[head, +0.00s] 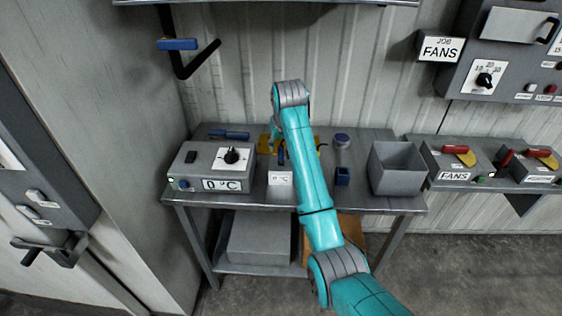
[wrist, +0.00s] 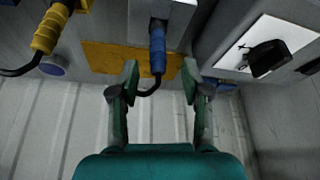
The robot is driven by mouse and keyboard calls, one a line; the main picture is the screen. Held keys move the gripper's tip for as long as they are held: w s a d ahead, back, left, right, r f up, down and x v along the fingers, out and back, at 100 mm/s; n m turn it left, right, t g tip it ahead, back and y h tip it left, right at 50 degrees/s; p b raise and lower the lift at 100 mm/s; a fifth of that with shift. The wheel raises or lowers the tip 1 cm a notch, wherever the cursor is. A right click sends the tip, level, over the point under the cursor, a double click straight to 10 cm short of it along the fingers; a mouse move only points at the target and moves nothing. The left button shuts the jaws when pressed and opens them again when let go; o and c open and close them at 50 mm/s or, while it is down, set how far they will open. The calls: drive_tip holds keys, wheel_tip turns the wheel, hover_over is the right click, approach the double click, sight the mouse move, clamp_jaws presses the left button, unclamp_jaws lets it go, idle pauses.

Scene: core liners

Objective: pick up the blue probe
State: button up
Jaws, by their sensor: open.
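The blue probe (wrist: 157,50) stands in a grey holder (wrist: 160,10) in the wrist view, with a black cable curling from its end. My gripper (wrist: 160,76) is open, its two green fingers on either side of the probe's cable end. I cannot tell whether either finger touches it. My gripper is mostly hidden behind my arm there.
A yellow probe (wrist: 48,28) with a black cable is at the left in the wrist view. A control box (head: 218,168) with a black knob stands left on the bench (head: 375,203). A grey bin (head: 397,170) and a small blue cup (head: 342,177) are to the right.

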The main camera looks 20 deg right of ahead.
sight(281, 149)
drive_tip(key=shift+x, duration=1.85)
drive_tip(key=shift+d, duration=0.1)
clamp_jaws()
